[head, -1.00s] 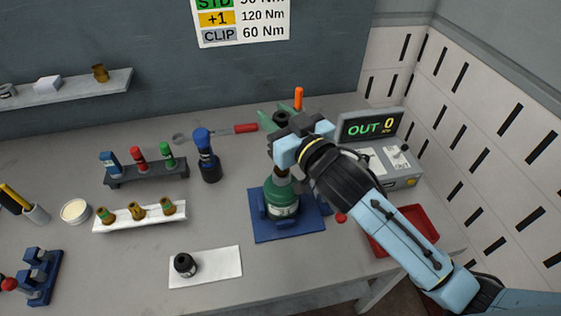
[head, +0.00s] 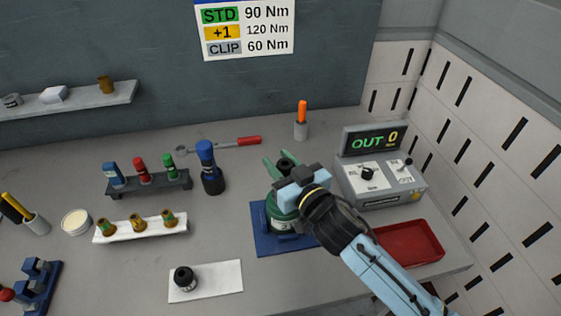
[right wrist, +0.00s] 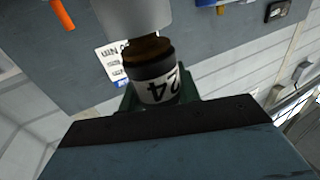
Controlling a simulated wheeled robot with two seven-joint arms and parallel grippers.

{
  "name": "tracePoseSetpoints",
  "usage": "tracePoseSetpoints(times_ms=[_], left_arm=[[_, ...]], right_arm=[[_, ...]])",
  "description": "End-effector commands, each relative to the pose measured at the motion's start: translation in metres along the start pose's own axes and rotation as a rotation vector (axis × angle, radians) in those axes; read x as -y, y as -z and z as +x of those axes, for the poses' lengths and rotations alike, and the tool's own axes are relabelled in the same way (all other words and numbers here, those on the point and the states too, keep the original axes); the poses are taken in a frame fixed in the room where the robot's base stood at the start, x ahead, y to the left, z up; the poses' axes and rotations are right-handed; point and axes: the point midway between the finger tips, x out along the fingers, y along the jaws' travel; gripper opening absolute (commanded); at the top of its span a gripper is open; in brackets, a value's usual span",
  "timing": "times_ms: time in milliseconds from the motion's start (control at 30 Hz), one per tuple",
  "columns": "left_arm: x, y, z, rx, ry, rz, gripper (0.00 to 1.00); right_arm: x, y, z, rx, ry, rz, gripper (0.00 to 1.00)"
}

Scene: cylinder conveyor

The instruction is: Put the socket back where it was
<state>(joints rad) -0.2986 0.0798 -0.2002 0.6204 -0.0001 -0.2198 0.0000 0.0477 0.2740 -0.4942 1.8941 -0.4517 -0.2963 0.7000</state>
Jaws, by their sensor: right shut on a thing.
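My right gripper (head: 284,166) is over the green gas cylinder (head: 284,205), which stands upright in a blue base (head: 262,240). Its dark green fingers are shut on a black socket (head: 286,163). In the right wrist view the socket (right wrist: 157,82) has a white label reading 24, upside down, and a brownish end beside a grey round part (right wrist: 133,16). I cannot tell whether socket and grey part touch. Another black socket (head: 184,277) stands on a white mat (head: 222,279), whose right half is bare. My left gripper is out of view.
A grey control box (head: 385,185) with an OUT 0 display and a red tray (head: 410,243) stand at right. At left are a blue tool (head: 209,170), a dark rack (head: 150,183), a white tray with brass fittings (head: 150,232) and a blue fixture (head: 40,285).

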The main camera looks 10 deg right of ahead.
Motion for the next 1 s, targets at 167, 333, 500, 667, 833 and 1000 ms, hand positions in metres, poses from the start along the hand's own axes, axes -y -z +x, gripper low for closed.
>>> tracePoseSetpoints(times_ms=[167,333,500,667,833,1000], left_arm=[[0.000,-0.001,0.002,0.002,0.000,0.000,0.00],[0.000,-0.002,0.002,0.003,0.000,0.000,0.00],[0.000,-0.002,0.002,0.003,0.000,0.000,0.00],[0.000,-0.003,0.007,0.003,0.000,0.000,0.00],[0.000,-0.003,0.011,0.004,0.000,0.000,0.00],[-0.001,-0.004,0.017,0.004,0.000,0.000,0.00]], right_arm=[[0.000,-0.004,0.000,0.001,-0.001,0.000,0.42],[0.000,-0.003,0.000,0.001,0.000,0.000,0.54],[0.000,-0.003,0.000,0.001,0.000,0.000,0.54],[0.000,-0.004,0.000,-0.001,0.001,-0.004,0.54],[0.001,-0.005,-0.028,0.003,0.000,0.002,0.54],[0.005,-0.002,-0.062,0.004,0.000,0.002,0.54]])
